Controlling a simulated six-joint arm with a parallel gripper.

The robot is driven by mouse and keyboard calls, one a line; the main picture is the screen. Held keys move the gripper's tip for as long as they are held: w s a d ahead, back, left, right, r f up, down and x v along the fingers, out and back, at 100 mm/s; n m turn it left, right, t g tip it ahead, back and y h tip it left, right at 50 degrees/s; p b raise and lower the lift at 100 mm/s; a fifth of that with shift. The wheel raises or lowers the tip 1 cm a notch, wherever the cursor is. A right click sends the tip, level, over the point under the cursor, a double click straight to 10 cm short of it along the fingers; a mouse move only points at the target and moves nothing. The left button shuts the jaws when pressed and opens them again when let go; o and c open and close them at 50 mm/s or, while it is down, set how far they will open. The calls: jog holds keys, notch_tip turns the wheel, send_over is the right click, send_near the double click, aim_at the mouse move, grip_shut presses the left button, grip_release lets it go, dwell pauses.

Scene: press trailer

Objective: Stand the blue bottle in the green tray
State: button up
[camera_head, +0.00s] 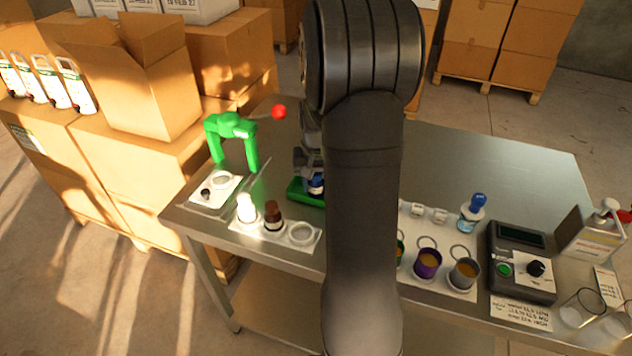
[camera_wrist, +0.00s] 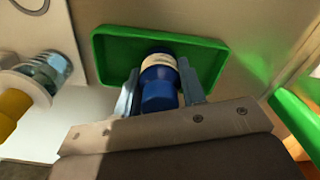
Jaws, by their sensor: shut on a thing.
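The blue bottle (camera_wrist: 159,82) has a pale band and stands out between the two fingers of my gripper (camera_wrist: 160,92) in the wrist view. The gripper is shut on it. In the head view the bottle (camera_head: 316,184) is a small blue patch beside my arm, and my gripper (camera_head: 310,165) is mostly hidden behind the arm. The green tray (camera_wrist: 105,47) lies beyond the bottle in the wrist view, which overlaps its floor. The tray's left part (camera_head: 298,191) shows in the head view. I cannot tell whether the bottle touches the tray floor.
A green press with a red knob (camera_head: 231,127) stands left of the tray. A white bottle (camera_head: 246,208) and a brown bottle (camera_head: 273,215) stand in a holder in front. Cups, a control box (camera_head: 522,262) and glassware are at right. The table's back right (camera_head: 480,160) is clear.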

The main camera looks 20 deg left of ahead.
jog(key=o, duration=1.1)
jog(key=shift+f, duration=0.15)
notch_tip(320, 180, up, 12)
jog(key=shift+r, duration=0.2)
notch_tip(320, 180, down, 13)
jog(key=shift+r, duration=2.3)
